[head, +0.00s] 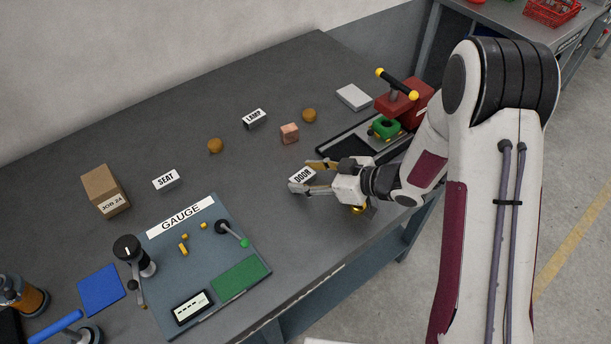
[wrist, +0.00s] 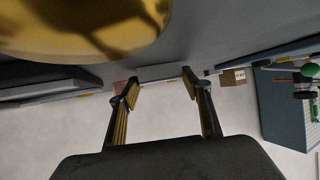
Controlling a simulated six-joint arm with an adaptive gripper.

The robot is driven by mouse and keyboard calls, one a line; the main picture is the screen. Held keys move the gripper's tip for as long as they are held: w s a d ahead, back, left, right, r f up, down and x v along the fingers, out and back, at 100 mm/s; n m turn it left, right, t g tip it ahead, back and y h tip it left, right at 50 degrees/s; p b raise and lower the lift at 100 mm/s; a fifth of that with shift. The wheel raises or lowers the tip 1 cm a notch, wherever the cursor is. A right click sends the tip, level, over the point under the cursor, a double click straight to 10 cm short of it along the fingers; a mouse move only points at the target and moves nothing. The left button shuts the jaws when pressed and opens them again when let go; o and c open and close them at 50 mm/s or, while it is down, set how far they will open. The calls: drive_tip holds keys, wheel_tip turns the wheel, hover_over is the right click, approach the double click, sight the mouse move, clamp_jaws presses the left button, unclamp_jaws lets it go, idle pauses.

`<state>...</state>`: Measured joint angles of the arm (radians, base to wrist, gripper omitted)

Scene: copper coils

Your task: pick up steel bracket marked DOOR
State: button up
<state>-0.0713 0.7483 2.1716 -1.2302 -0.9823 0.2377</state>
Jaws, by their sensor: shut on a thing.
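The steel bracket marked DOOR (head: 303,174) shows its white label between my fingers in the head view. My gripper (head: 304,177) is shut on it, one finger along each side. In the wrist view a pale grey bar, the bracket (wrist: 160,73), spans between the two fingertips (wrist: 161,88); its label does not show there. I cannot tell whether the bracket touches the bench or hangs just above it.
Brackets marked SEAT (head: 166,180) and LAMP (head: 254,119) stand apart on the bench (head: 110,150). The GAUGE board (head: 165,255) lies front left, a cardboard box (head: 106,191) behind it. A copper-coloured block (head: 289,134) and a red machine (head: 415,105) are further back.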

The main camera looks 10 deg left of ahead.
sight(308, 178)
drive_tip(key=shift+r, duration=0.1)
wheel_tip(308, 178, up, 10)
idle(0.8)
idle(0.6)
